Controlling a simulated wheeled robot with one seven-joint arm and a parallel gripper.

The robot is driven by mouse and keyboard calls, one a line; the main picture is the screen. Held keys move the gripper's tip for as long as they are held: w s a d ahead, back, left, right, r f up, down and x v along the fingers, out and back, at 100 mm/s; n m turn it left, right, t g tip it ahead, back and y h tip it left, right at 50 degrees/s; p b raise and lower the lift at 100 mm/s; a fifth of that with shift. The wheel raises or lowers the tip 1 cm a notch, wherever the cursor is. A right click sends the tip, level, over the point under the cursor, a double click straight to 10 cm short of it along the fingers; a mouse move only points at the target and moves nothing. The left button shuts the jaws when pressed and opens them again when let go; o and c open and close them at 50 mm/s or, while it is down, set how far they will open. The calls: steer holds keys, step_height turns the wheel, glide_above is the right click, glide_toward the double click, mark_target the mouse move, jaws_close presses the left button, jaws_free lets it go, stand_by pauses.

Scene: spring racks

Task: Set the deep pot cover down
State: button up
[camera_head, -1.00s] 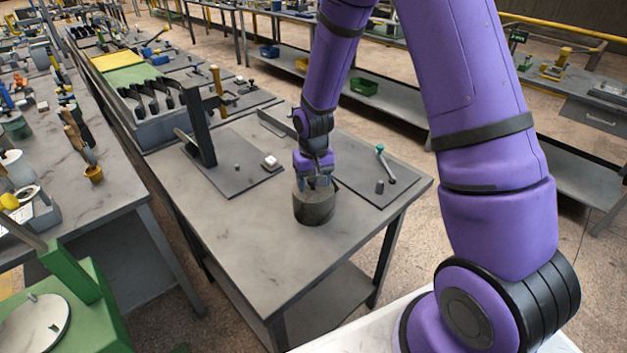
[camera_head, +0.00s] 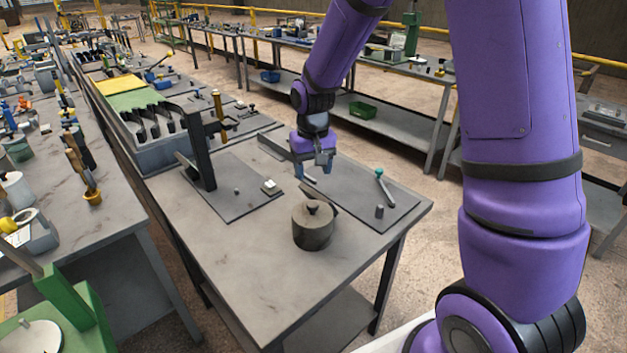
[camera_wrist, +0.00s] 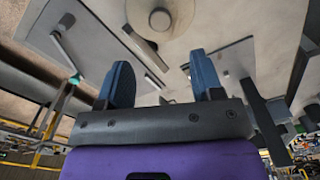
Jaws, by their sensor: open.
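The deep pot (camera_head: 313,232) stands upright on the near table, a dark grey cylinder. Its cover (camera_head: 300,211) lies on top, with a small dark knob (camera_head: 314,207) in the middle. In the wrist view the round cover (camera_wrist: 178,12) and its knob (camera_wrist: 160,19) show at the top, apart from the fingers. My gripper (camera_head: 314,175) is above and behind the pot, clear of the knob. Its two blue fingers (camera_wrist: 164,84) are spread apart with nothing between them.
A dark plate (camera_head: 345,190) with a teal-tipped lever (camera_head: 381,180) and a small peg (camera_head: 379,211) lies right of the pot. A dark upright post (camera_head: 199,150) stands on a plate at left. The table's (camera_head: 250,285) front is clear.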

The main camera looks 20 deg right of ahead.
steer(key=s+d+r+t, duration=0.1)
steer(key=s+r, duration=0.5)
steer(key=r, duration=0.2)
steer(key=s+d+r+t, duration=0.1)
steer(key=s+r+t, duration=0.1)
steer(key=s+r, duration=0.45)
steer(key=s+r+t, duration=0.1)
steer(key=s+r, duration=0.3)
steer(key=s, duration=0.3)
steer(key=s+d+r+n+t, duration=0.1)
steer(key=s+r, duration=0.3)
steer(key=s, duration=0.2)
steer(key=shift+s, duration=0.4)
steer(key=shift+o, duration=0.4)
steer(key=shift+s+d, duration=0.15)
steer(key=shift+s, duration=0.2)
steer(key=shift+w, duration=0.1)
